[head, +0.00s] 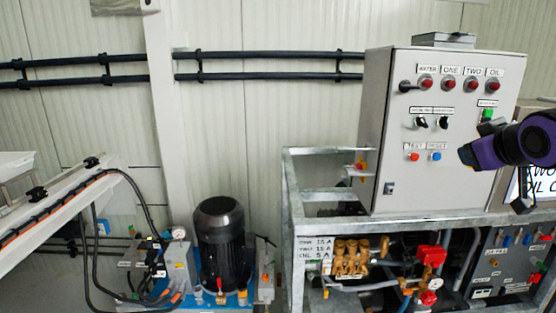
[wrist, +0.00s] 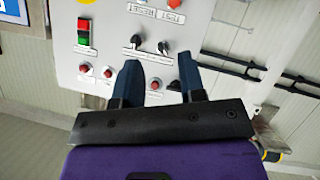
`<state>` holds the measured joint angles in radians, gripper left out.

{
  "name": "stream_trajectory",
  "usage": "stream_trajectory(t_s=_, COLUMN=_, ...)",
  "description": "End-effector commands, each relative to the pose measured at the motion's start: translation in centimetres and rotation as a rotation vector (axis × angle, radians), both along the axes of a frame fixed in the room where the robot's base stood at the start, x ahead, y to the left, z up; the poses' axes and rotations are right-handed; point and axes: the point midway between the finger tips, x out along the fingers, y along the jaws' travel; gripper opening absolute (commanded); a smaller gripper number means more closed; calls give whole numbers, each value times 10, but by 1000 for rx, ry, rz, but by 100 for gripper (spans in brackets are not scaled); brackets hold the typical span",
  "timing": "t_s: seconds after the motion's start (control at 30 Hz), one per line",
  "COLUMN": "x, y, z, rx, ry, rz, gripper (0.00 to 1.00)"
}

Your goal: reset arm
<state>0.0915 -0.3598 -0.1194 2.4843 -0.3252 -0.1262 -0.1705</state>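My arm with its purple and black end (head: 500,148) reaches in from the right in the head view, in front of the right part of the grey control box (head: 385,120). In the wrist view my gripper (wrist: 158,60) has its two dark blue fingers apart, with nothing between them. The box face (wrist: 110,45) appears upside down beyond the fingers. Two black knobs (wrist: 137,41) show near the fingertips, and a green and red switch (wrist: 83,31) is to the left. I cannot tell the exact gap between fingers and panel.
The box stands on a metal frame (head: 300,217) holding brass and red valves (head: 350,257). A black motor (head: 222,250) is left of it. A sloped beam with cables (head: 70,205) is at far left. Black pipes (head: 265,76) run along the pale wall.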

Motion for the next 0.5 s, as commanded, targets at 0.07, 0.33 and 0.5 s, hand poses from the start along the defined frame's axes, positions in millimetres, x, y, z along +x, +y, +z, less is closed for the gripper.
stream_trajectory(t_s=0.07, x=-23, y=10, z=0, rx=53, ry=73, rz=-32, gripper=37)
stream_trajectory(t_s=0.33, x=-115, y=49, z=-14, rx=238, ry=371, rz=-127, gripper=37)
stream_trajectory(t_s=0.5, x=-168, y=72, z=-22, rx=320, ry=534, rz=-156, gripper=37)
